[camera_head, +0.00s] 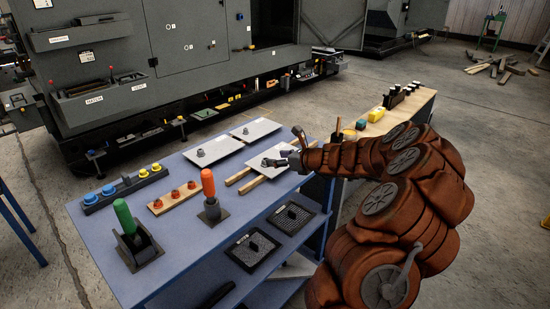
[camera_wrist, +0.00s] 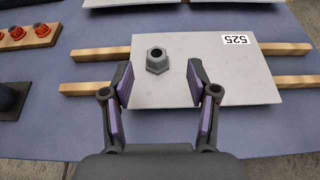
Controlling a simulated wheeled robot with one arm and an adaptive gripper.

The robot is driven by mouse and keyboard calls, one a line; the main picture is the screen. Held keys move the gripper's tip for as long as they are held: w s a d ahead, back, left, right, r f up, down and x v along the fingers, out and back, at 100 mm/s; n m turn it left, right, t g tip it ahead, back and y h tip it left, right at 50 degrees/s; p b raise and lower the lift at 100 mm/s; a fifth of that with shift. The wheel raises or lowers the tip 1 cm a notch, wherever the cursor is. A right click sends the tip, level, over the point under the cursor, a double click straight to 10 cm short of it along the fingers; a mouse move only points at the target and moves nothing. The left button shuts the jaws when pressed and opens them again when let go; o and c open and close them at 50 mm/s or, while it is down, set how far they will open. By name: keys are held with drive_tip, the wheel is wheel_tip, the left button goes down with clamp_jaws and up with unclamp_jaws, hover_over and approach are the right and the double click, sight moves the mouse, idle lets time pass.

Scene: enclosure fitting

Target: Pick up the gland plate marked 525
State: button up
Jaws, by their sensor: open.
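The gland plate marked 525 (camera_wrist: 230,80) is a light grey sheet with a white label at its upper right corner in the wrist view. A grey hex gland with a dark hole (camera_wrist: 157,60) stands on it. The plate rests across two wooden strips (camera_wrist: 100,53) on the blue table. In the head view the plate (camera_head: 262,160) is partly hidden by my gripper. My gripper (camera_wrist: 160,80) is open, with its two purple-padded fingers over the plate's near part, either side of and short of the gland. I cannot tell whether the fingers touch the plate.
Two more grey plates with glands (camera_head: 213,150) (camera_head: 255,130) lie farther back on the blue table (camera_head: 190,250). An orange-handled tool (camera_head: 208,183), a green-handled tool (camera_head: 124,217) and racks of blue and orange parts stand left. Two black grilles (camera_head: 252,248) lie in front.

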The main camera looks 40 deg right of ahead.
sight(265, 159)
drive_tip(key=shift+a+x, duration=0.2)
drive_tip(key=shift+x, duration=0.95)
drive_tip(key=shift+f+p+x, duration=0.25)
drive_tip(key=shift+p+x, duration=0.15)
drive_tip(key=shift+x, duration=1.55)
drive_tip(key=shift+s, duration=0.1)
clamp_jaws()
